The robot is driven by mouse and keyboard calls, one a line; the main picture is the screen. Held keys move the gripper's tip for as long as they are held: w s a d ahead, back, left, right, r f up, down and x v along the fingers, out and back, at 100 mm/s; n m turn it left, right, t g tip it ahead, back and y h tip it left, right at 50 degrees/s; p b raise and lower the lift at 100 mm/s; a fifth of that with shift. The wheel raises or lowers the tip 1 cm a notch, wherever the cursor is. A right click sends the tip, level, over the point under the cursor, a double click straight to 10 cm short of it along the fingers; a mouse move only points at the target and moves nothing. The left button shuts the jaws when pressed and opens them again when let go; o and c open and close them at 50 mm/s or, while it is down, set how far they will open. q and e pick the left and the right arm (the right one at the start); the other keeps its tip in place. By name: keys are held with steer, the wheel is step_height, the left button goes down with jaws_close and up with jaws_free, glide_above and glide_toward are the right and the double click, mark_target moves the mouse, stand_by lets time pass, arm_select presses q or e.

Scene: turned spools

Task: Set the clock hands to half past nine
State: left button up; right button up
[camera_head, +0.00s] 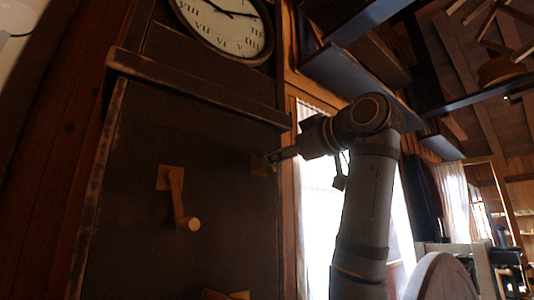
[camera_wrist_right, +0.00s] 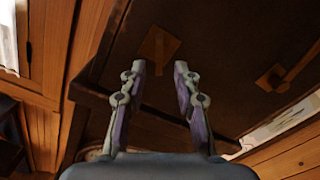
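The clock face (camera_head: 225,32) is pale with dark numerals, at the top of the tall dark case (camera_head: 140,130) in the head view. Its top is cut off. One dark hand points up-left and another points right, near III. A wooden crank (camera_head: 177,197) sticks out of the case front. A second wooden plate (camera_head: 259,168) sits near the case's right edge. My right gripper (camera_head: 273,158) is at this plate. In the right wrist view the open fingers (camera_wrist_right: 159,68) stand either side of the plate's lever (camera_wrist_right: 159,53), with gaps; contact is unclear. My left gripper is out of view.
Another wooden fitting (camera_head: 227,295) shows low on the case, cut off by the frame. The crank also shows at the right of the right wrist view (camera_wrist_right: 272,79). A ledge (camera_head: 190,88) juts out below the clock face. A bright curtained window (camera_head: 318,200) lies right of the case.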

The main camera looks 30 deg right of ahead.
steer(key=w+p, duration=0.1)
steer(key=w, duration=0.4)
steer(key=shift+w+f, duration=0.1)
steer(key=shift+w, duration=0.05)
steer(key=shift+s+a, duration=0.15)
steer(key=shift+s, duration=0.2)
steer(key=shift+c, duration=1.2)
steer(key=shift+w, duration=0.2)
steer(key=shift+c, duration=1.3)
jaws_close()
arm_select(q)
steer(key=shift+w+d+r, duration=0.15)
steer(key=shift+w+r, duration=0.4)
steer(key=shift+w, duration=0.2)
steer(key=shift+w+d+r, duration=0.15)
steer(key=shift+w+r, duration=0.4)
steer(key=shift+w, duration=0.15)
